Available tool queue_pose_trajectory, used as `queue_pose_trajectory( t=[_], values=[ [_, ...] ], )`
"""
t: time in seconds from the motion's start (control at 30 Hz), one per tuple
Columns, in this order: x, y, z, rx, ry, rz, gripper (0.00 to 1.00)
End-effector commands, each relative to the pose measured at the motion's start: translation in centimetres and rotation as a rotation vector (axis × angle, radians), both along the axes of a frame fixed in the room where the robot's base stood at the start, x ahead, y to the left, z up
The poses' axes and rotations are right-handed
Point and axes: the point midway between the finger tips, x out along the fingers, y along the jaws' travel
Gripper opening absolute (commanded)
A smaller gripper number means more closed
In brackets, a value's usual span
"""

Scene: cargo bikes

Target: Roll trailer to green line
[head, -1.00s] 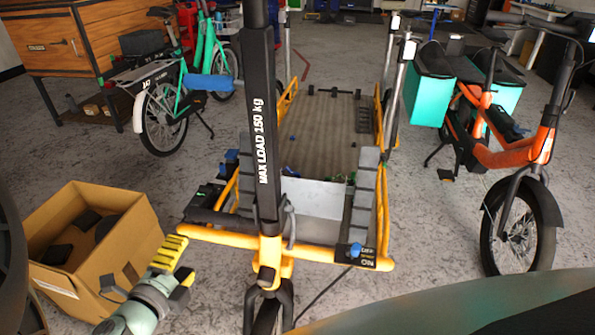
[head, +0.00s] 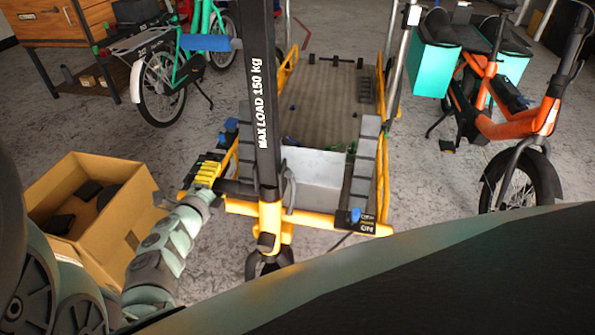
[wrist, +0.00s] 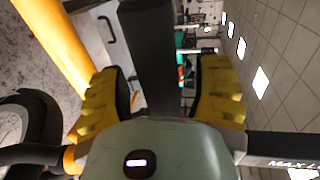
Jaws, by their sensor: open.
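The trailer (head: 322,105) stands in the middle of the head view, with a yellow frame, a ribbed deck and a grey front bin. Its upright black post (head: 258,95) reads "MAX LOAD 150 kg" and rises above a front wheel. A black handle bar (head: 237,187) sticks out left from the post. My gripper (head: 207,172) is at this bar's left end. In the wrist view my gripper (wrist: 162,95) is open, its yellow fingers on either side of a black bar (wrist: 148,55). I cannot tell whether they touch it. No green line shows.
An open cardboard box (head: 90,205) is on the floor at left, close to my arm. An orange cargo bike (head: 515,125) stands at right, a green bike (head: 180,75) behind left near a wooden cabinet (head: 45,28). Floor between trailer and orange bike is clear.

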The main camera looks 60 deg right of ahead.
Motion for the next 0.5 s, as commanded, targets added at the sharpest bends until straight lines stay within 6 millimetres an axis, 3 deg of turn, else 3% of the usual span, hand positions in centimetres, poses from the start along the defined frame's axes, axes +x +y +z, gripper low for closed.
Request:
queue_pose_trajectory(
  t=[0.13,0.5],
  values=[
    [0.19,-0.94,-0.15,0.000,-0.002,-0.005,0.64],
    [0.24,-1.11,-0.17,0.001,-0.002,-0.005,0.66]
  ],
)
